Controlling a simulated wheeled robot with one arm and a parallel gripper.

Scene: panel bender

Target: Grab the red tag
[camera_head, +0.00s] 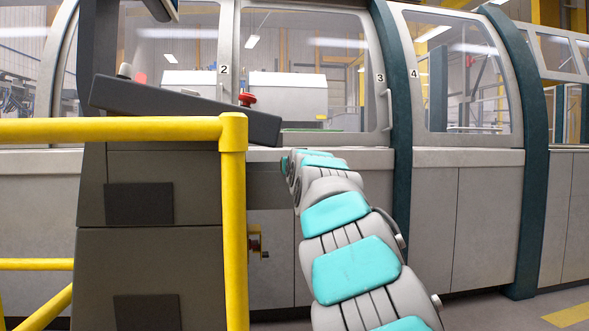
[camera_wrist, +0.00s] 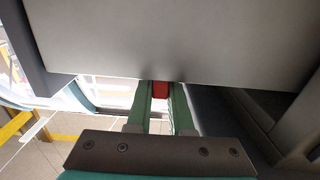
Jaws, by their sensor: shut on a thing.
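In the wrist view, the red tag (camera_wrist: 160,90) shows as a small red patch between the two green fingers of my gripper (camera_wrist: 160,94). The fingers are shut on it, one on each side. Its upper part is hidden by a grey panel (camera_wrist: 180,40) that fills the top of the view. I cannot tell whether the tag is still attached to anything. In the head view, my arm reaches forward to the machine front, and the tag and the fingers cannot be made out.
A yellow railing (camera_head: 233,200) and a dark control console (camera_head: 185,108) with a red knob (camera_head: 247,99) stand left of my arm. The machine's glazed front (camera_head: 305,70) lies ahead. A red and yellow switch (camera_head: 255,243) is below. Floor (camera_head: 500,308) is clear at lower right.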

